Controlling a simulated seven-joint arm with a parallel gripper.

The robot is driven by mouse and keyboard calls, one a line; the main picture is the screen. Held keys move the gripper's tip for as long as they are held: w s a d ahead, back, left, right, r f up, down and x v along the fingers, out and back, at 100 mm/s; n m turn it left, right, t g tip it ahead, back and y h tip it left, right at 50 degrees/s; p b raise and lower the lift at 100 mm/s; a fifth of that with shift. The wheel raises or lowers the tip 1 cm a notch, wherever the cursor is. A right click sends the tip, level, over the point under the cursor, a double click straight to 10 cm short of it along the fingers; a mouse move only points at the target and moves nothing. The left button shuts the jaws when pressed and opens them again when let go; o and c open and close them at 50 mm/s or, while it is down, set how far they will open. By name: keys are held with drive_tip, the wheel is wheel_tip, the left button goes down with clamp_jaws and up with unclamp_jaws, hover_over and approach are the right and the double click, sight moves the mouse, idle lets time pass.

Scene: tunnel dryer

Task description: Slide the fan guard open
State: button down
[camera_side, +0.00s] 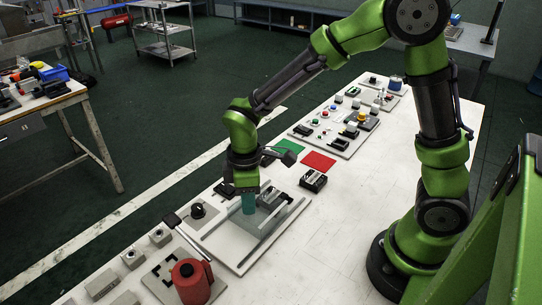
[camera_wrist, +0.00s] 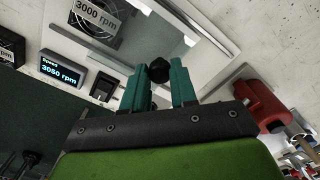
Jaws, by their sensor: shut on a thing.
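The fan guard (camera_side: 268,218) is a clear, greyish panel lying between two light rails on a pale board (camera_side: 222,238). In the wrist view the guard (camera_wrist: 192,55) carries a round black knob (camera_wrist: 159,70). My gripper (camera_side: 249,203) reaches down to the guard from above. Its teal fingers (camera_wrist: 159,76) are shut on the knob, one on each side. The fan (camera_wrist: 99,20), dark with a "3000 rpm" label, shows at the top left of the wrist view. How much of the fan the guard covers is hard to tell.
A display (camera_wrist: 62,69) reads 3050 rpm, beside a black switch (camera_wrist: 104,86). A red device (camera_side: 190,280) with a dark lever stands near the board's front. Green (camera_side: 288,147) and red (camera_side: 318,161) squares lie behind. The white table is clear on the right.

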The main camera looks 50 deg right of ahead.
drive_tip(key=a, duration=0.7)
drive_tip(key=shift+r, duration=0.1)
drive_tip(key=c, duration=0.9)
unclamp_jaws()
drive_tip(key=shift+r, duration=0.1)
wheel_tip(320, 180, up, 17)
drive_tip(key=shift+f, duration=0.2)
